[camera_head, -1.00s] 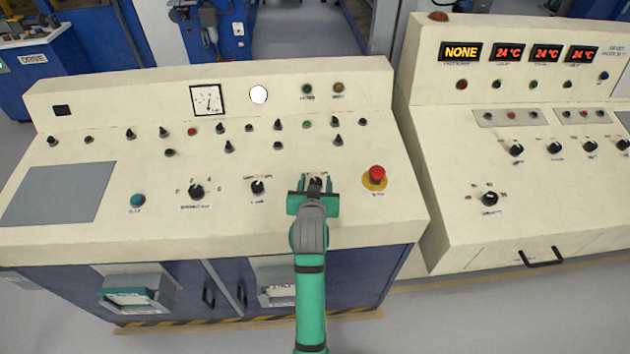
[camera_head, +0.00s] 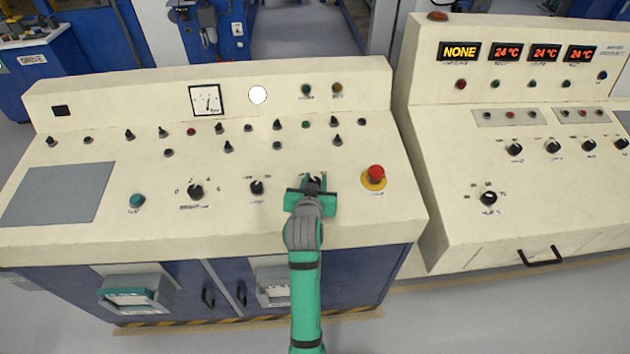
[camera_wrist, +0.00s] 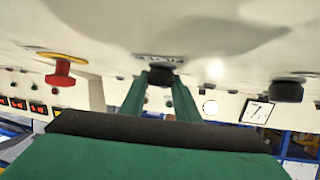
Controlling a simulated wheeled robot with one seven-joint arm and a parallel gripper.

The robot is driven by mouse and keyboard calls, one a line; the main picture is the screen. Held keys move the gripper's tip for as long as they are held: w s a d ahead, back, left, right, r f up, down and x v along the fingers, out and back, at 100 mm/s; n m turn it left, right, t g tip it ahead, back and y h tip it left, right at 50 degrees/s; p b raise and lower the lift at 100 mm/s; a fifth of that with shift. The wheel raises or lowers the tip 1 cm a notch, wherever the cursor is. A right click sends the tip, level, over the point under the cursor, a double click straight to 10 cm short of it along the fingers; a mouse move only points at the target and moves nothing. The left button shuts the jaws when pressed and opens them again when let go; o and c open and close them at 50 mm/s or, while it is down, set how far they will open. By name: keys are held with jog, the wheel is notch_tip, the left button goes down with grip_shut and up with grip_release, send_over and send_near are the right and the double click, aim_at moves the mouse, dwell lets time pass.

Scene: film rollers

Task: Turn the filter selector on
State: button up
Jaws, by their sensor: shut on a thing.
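The filter selector appears to be the black knob (camera_wrist: 161,76) between my fingers; its label is too blurred to read. It sits on the sloped cream panel (camera_head: 340,222), left of the red emergency button. My gripper (camera_head: 314,183) is at this knob, with its green fingers on either side of it and closed on it. In the wrist view my gripper (camera_wrist: 162,82) shows the fingertips at the knob's sides. The knob's pointer is mostly hidden by the gripper, so I cannot tell its setting.
A red emergency button (camera_head: 376,173) on a yellow base stands close to the right. Another black knob (camera_head: 257,187) is to the left, and a larger selector (camera_head: 195,192) further left. A second console (camera_head: 520,220) with displays stands at the right. The panel's front strip is clear.

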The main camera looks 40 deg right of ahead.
jog(key=m+g+h, duration=0.1)
jog(key=m+g, duration=0.2)
jog(key=m+g+h, duration=0.2)
jog(key=m+g, duration=0.1)
jog(key=shift+w+a+m, duration=0.15)
jog(key=shift+w+m, duration=0.05)
jog(key=shift+m, duration=0.1)
jog(key=shift+s+m+g+h, duration=0.1)
jog(key=shift+m+g+h, duration=0.2)
jog(key=shift+m+g, duration=2.35)
jog(key=shift+s, duration=0.1)
jog(key=o, duration=1)
jog(key=shift+o, duration=0.2)
